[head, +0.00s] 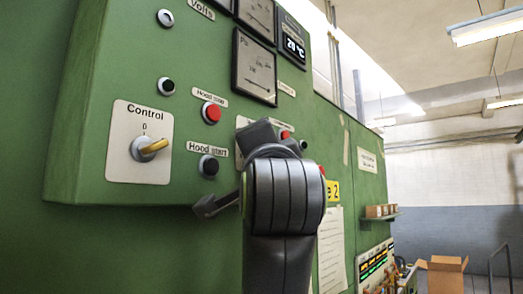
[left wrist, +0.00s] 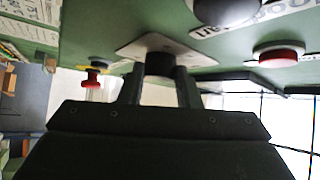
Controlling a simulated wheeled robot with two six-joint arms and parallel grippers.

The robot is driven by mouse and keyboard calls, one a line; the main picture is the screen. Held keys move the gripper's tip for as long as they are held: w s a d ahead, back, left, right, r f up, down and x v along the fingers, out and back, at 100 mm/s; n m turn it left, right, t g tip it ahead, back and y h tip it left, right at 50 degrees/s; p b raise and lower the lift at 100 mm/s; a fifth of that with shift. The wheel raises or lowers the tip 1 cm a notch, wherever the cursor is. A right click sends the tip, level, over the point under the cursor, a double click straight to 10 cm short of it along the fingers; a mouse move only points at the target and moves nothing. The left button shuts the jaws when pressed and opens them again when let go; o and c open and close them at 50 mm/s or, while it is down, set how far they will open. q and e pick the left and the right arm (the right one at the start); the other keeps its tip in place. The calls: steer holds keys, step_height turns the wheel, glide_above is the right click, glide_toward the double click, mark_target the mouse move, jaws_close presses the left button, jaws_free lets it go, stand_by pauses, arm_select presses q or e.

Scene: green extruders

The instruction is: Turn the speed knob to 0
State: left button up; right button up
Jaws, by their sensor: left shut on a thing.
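In the left wrist view my left gripper (left wrist: 160,80) has its two fingers on either side of a dark round knob (left wrist: 160,63) and is shut on it. The knob stands on a pale plate (left wrist: 130,48) on the green panel. In the head view my left wrist (head: 285,195) covers the knob and most of its plate (head: 243,123), so its pointer and scale cannot be read. The fingertips are hidden there too. My right gripper is not in view.
The green panel (head: 75,150) carries a Control knob (head: 149,148) with a yellow pointer left of my wrist. A red button (head: 211,112) and a black button (head: 208,166) are close by. Gauges (head: 255,68) sit above. Boxes (head: 445,275) stand at the right.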

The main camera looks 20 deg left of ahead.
arm_select(q)
steer(key=m+g+y, duration=0.3)
steer(key=m+g, duration=0.6)
steer(key=g, duration=0.1)
steer(key=w+m+g+y+p, duration=0.1)
steer(key=m+g+y, duration=0.3)
steer(key=m+g, duration=0.5)
steer(key=w+d+m+g+y, duration=0.1)
steer(key=m+g+y, duration=0.3)
steer(key=m+g, duration=0.5)
steer(key=shift+w+g+p, duration=0.15)
steer(key=shift+g+p, duration=0.2)
steer(key=shift+g, duration=0.55)
steer(key=shift+n+h, duration=0.3)
steer(key=shift+n, duration=0.2)
